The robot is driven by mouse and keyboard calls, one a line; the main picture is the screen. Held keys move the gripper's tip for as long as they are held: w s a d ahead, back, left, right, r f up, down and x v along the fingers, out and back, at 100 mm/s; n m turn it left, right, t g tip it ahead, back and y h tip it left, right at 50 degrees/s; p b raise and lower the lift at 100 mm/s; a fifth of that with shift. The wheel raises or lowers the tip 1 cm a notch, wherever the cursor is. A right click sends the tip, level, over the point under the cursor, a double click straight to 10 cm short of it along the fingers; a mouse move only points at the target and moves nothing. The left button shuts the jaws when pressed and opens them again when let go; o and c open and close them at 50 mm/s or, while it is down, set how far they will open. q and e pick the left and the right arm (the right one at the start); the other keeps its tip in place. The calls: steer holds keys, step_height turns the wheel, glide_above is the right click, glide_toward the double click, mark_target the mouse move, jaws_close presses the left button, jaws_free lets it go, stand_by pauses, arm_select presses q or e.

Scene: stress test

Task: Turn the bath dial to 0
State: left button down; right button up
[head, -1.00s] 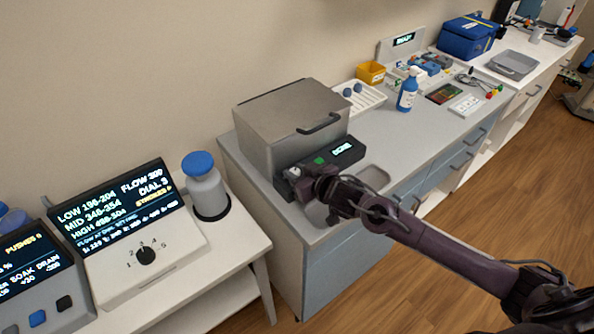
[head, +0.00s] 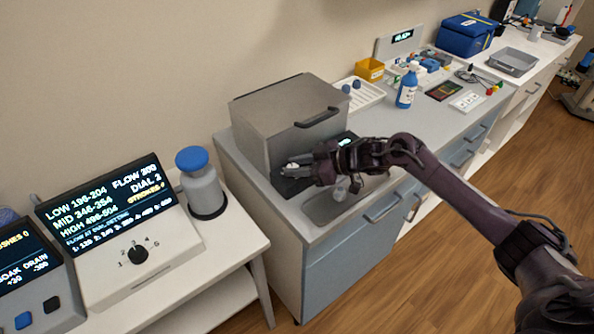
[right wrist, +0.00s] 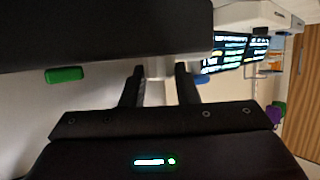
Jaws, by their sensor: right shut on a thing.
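The bath is a grey metal box with a lid and handle (head: 290,118) on the counter. My right gripper (head: 299,165) is at the panel's left end, fingers pointing left. A pale knob, which looks like the bath dial (right wrist: 160,68), sits between its two fingers in the right wrist view, and the gripper is shut on it. The dial's setting is not readable. A green button (right wrist: 65,75) shows beside it. My left gripper is out of view.
A console with a screen and black knob (head: 138,254) stands on the white table at left, beside a blue-capped bottle (head: 203,185). A sink-like tray (head: 335,207) lies before the bath. A blue spray bottle (head: 407,88) stands behind my arm.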

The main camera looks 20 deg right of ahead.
stand_by(0.3)
steer(key=o, duration=1)
steer(key=shift+c, duration=0.2)
steer(key=b+v, duration=0.1)
steer(key=v, duration=0.7)
steer(key=shift+b, duration=0.35)
steer(key=shift+w, duration=0.1)
